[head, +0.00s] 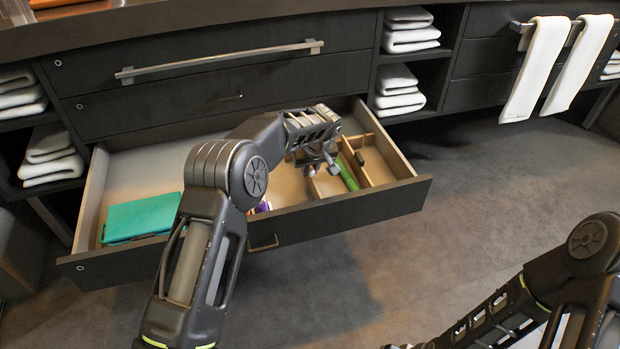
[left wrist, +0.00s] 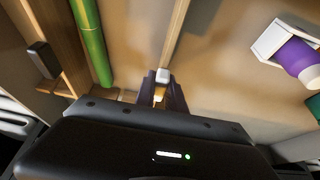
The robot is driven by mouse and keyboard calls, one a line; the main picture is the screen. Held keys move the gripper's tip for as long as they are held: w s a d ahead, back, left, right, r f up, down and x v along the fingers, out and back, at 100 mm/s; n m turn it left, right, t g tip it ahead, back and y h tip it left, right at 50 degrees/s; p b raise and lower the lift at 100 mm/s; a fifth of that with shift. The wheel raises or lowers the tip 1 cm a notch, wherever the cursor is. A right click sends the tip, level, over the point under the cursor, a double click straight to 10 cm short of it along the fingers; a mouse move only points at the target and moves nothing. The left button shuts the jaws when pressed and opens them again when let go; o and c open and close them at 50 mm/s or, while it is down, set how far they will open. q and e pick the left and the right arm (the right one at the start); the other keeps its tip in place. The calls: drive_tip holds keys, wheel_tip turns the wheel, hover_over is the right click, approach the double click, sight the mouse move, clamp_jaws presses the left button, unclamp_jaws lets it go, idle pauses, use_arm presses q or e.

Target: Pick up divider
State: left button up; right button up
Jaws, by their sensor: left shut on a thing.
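The divider (left wrist: 179,28) is a thin light wooden strip, seen in the left wrist view running from the top edge down to my fingers. My left gripper (head: 326,166) is inside the open drawer, among the wooden partitions. It also shows in the left wrist view (left wrist: 160,90), with its dark fingers shut on the near end of the divider. In the head view my gripper and arm hide most of the divider. I cannot tell whether the divider touches the drawer floor.
The open drawer (head: 352,212) holds a teal case (head: 140,217) at left and a green stick (head: 347,175) beside a wooden compartment frame (head: 377,160). A purple-and-white bottle (left wrist: 300,60) lies right of the divider. A small dark block (left wrist: 42,59) is at left. Towels fill side shelves.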

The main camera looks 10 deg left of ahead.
use_arm(q)
clamp_jaws()
